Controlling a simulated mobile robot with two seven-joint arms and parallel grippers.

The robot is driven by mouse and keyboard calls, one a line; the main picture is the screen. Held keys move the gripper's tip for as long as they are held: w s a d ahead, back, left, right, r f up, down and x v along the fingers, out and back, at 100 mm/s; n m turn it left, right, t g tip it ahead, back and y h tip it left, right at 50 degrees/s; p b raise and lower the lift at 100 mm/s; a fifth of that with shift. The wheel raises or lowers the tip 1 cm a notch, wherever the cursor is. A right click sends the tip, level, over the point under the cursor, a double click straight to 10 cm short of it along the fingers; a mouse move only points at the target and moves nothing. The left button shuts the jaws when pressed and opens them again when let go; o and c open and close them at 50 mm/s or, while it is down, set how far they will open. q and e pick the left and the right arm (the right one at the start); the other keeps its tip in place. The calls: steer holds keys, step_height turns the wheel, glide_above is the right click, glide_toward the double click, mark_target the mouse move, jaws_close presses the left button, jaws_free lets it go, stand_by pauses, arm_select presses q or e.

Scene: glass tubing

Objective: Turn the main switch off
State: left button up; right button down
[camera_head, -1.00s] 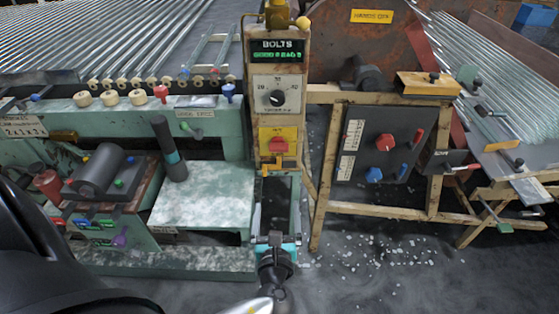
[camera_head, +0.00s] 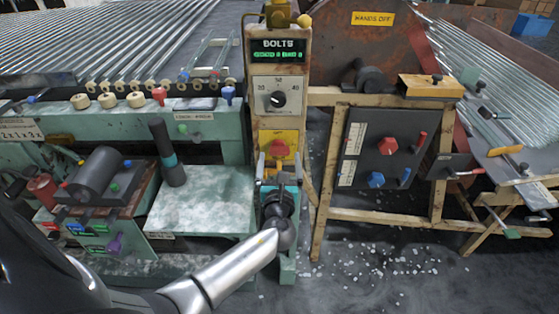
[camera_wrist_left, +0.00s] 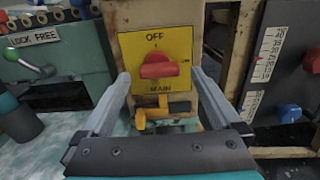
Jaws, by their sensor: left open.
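The main switch is a red knob (camera_head: 279,148) on a yellow plate, on the front of a tan post. In the left wrist view the red knob (camera_wrist_left: 159,66) lies horizontal; the plate (camera_wrist_left: 138,44) reads OFF at the top and MAIN at the bottom. My left gripper (camera_head: 280,162) is open and empty in front of the knob. In the left wrist view its two fingers (camera_wrist_left: 160,76) point at the plate, one on each side of the knob and apart from it. My right gripper is not in view.
A yellow-orange latch-like piece (camera_wrist_left: 150,112) sits just below the plate. Above it are a dial (camera_head: 278,98) and a BOLTS display (camera_head: 278,50). A dark panel (camera_head: 357,130) with red and blue knobs stands right. A pale green bench (camera_head: 205,205) is left.

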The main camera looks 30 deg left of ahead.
arm_select(q)
steer(key=shift+w+a, duration=0.4)
steer(key=shift+w, duration=0.15)
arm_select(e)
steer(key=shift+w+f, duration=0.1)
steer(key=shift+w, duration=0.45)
arm_select(q)
steer(key=c, duration=1.4)
steer(key=shift+o, duration=0.2)
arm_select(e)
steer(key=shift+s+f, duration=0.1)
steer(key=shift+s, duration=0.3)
